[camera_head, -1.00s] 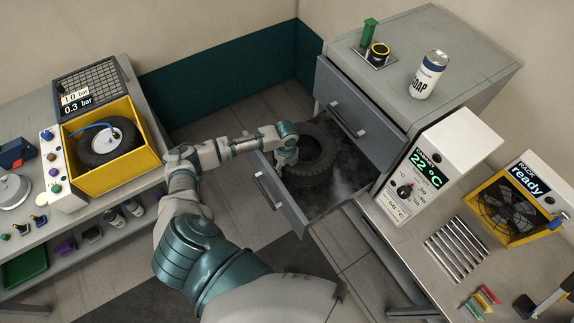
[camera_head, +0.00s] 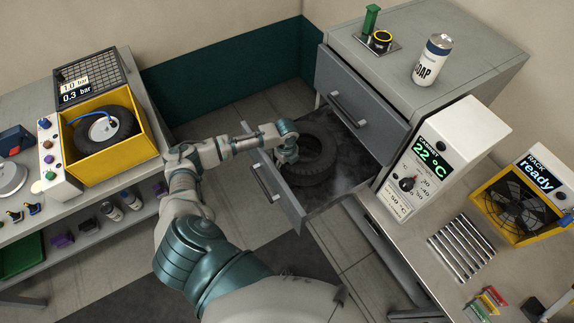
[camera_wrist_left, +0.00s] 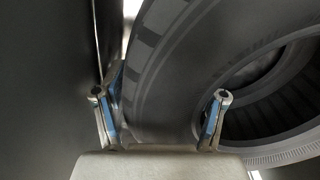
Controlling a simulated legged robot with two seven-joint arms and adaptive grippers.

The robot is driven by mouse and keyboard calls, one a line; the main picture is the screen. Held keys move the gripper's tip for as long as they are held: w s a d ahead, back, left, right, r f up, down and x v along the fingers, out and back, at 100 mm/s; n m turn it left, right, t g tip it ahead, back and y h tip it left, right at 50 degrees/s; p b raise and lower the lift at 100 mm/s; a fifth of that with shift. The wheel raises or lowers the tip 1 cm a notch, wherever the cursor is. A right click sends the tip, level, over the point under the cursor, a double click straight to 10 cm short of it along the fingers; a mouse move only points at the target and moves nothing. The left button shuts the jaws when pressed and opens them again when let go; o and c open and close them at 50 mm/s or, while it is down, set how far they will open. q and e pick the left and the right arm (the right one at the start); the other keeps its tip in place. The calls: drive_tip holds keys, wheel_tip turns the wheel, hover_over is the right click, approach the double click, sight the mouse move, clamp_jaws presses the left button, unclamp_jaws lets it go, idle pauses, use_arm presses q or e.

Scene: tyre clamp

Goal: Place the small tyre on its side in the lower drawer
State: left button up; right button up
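The small black tyre (camera_head: 322,155) lies on its side in the open lower drawer (camera_head: 330,203), toward the drawer's front left. It also shows large in the left wrist view (camera_wrist_left: 165,75). My left gripper (camera_head: 287,157) reaches down at the tyre's left edge, close to the drawer front. In the left wrist view its fingers (camera_wrist_left: 160,115) stand well apart on either side of the tyre's wall, one by the drawer wall and one by the tyre's opening. I see no clear grip on it. The tyre's underside is hidden. My right gripper is out of view.
A soap can (camera_head: 432,60) stands on the cabinet. A yellow box (camera_head: 127,160) with a wheel is on the left bench. The right bench carries a control box (camera_head: 455,135) and a yellow fan rack (camera_head: 545,240).

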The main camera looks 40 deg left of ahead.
use_arm(q)
drive_tip(key=shift+r, duration=0.1)
wheel_tip(320, 180, up, 12)
drive_tip(key=shift+w+f+b, duration=0.1)
drive_tip(key=shift+b, duration=0.2)
idle(0.5)
